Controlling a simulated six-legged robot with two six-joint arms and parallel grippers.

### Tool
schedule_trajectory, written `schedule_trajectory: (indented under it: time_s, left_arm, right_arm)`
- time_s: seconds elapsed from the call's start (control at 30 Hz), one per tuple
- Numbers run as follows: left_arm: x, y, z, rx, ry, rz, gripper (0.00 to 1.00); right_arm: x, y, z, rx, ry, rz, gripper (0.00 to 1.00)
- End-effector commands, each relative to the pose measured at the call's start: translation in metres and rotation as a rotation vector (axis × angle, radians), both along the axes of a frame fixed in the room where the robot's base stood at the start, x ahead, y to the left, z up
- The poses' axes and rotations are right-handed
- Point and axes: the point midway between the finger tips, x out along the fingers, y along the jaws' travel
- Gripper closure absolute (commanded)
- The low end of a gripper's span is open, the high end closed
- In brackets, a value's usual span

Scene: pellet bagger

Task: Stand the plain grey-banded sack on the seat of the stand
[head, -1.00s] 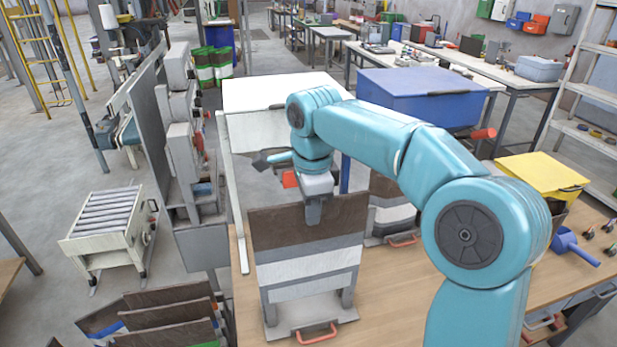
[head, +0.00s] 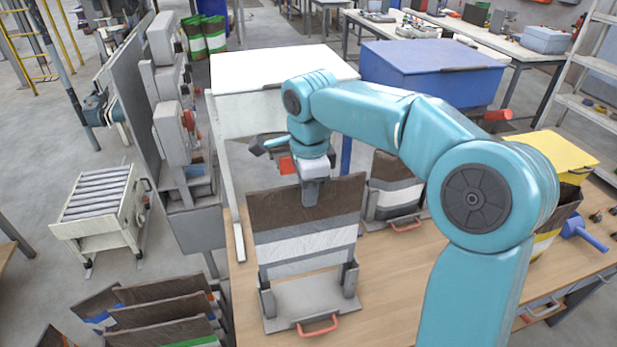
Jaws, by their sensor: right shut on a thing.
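The sack (head: 305,221) is brown on top with grey and white bands below. My right gripper (head: 310,196) is shut on its top edge, near the middle, and holds it upright. The stand (head: 310,303) has a grey seat plate, short posts at both sides and a red front handle. The sack is over the rear of the stand, between or just behind the posts. A strip of tabletop shows between its lower edge and the plate, so it looks raised; contact with the seat cannot be told. My left gripper is not in view.
A similar banded sack (head: 394,182) stands in another red-handled stand behind to the right. A yellow-lidded bin (head: 562,150) and blue scoop (head: 585,231) are at the right. Several sacks (head: 160,312) lean at the lower left. The wooden table (head: 400,290) is clear right of the stand.

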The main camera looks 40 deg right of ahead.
Motion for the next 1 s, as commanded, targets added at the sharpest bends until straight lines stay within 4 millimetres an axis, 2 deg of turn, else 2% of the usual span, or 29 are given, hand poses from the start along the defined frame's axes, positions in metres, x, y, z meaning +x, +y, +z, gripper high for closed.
schedule_trajectory:
  time_s: [0.03,0.13,0.6,0.8,1.0]
  left_arm:
    - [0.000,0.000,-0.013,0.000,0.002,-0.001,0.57]
    - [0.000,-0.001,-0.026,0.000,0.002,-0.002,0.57]
    - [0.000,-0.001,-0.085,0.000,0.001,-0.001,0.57]
    - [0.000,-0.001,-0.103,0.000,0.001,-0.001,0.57]
    - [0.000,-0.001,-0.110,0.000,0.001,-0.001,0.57]
  right_arm:
    - [0.000,0.000,-0.016,0.000,0.001,-0.001,1.00]
    - [0.000,-0.001,-0.033,-0.001,0.000,0.000,1.00]
    - [0.002,-0.003,-0.105,0.000,0.001,-0.001,1.00]
    - [0.003,-0.004,-0.128,0.000,-0.001,-0.001,1.00]
    - [0.003,-0.004,-0.137,0.000,-0.001,-0.001,1.00]
